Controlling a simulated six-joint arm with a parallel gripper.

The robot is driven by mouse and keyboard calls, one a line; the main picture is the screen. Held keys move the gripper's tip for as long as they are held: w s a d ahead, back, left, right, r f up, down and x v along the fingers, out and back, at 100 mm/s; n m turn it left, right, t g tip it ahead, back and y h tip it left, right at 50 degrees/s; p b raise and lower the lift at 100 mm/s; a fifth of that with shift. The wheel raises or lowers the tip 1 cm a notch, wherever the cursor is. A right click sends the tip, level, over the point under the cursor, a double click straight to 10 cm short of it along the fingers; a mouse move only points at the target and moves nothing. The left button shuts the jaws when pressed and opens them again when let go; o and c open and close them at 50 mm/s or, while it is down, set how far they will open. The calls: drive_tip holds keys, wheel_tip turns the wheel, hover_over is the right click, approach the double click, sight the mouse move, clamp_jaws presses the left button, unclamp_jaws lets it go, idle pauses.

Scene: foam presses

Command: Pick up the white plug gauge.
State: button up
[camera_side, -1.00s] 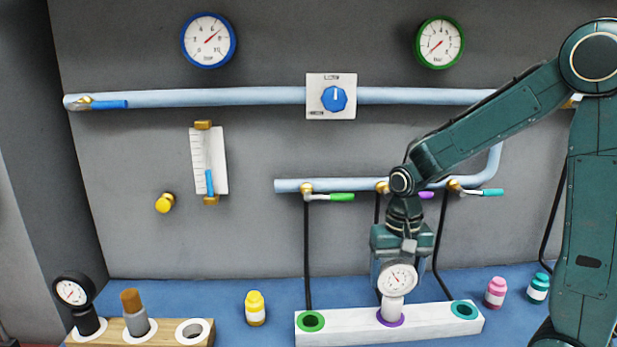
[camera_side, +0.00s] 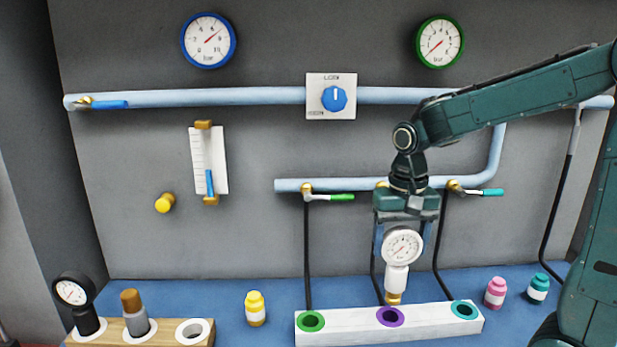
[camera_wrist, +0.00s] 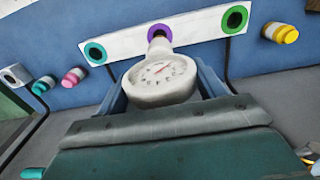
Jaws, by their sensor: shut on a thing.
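The white plug gauge (camera_side: 402,247) has a round dial and a brass lower end. In the side view it hangs upright in my gripper (camera_side: 403,235), with its brass tip just above the white block (camera_side: 350,322), near the purple-ringed hole (camera_side: 390,317). The purple-ringed hole looks empty. In the wrist view the gauge (camera_wrist: 160,75) sits between my blue fingers, dial facing the camera, its stem pointing toward the white block. My gripper is shut on the gauge.
The white block also has green-ringed (camera_side: 311,321) and teal-ringed (camera_side: 464,310) holes. A wooden block (camera_side: 165,338) at left holds a black gauge (camera_side: 73,293) and a grey plug with a brown top (camera_side: 133,312). Yellow (camera_side: 255,308), pink (camera_side: 495,292) and teal (camera_side: 538,288) bottles stand nearby. Pipes and hoses are behind.

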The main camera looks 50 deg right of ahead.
wheel_tip(320, 180, up, 13)
drive_tip(key=shift+f, duration=0.2)
idle(0.7)
